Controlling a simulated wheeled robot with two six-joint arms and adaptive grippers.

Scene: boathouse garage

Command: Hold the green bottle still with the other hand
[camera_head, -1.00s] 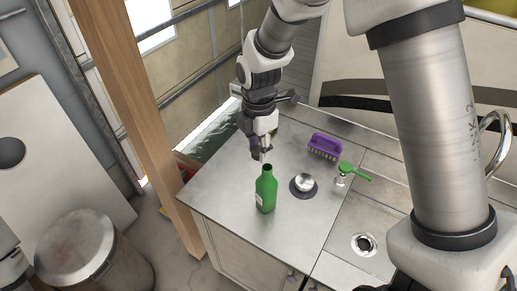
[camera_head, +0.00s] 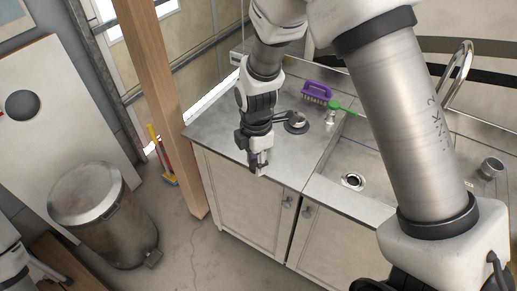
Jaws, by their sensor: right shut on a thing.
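My right gripper (camera_head: 258,167) comes down from above at the front left of the metal counter (camera_head: 212,128), its tips over the front edge. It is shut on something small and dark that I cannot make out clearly. The green bottle does not show now; the spot where it stood lies behind my right wrist and gripper. My left gripper is out of view.
A dark round pad with a silver knob (camera_head: 297,119), a purple brush (camera_head: 317,89) and a green-handled brush (camera_head: 343,107) are on the counter. The sink (camera_head: 375,165) lies to the right. A metal bin (camera_head: 105,215) and a wooden post (camera_head: 165,90) stand left.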

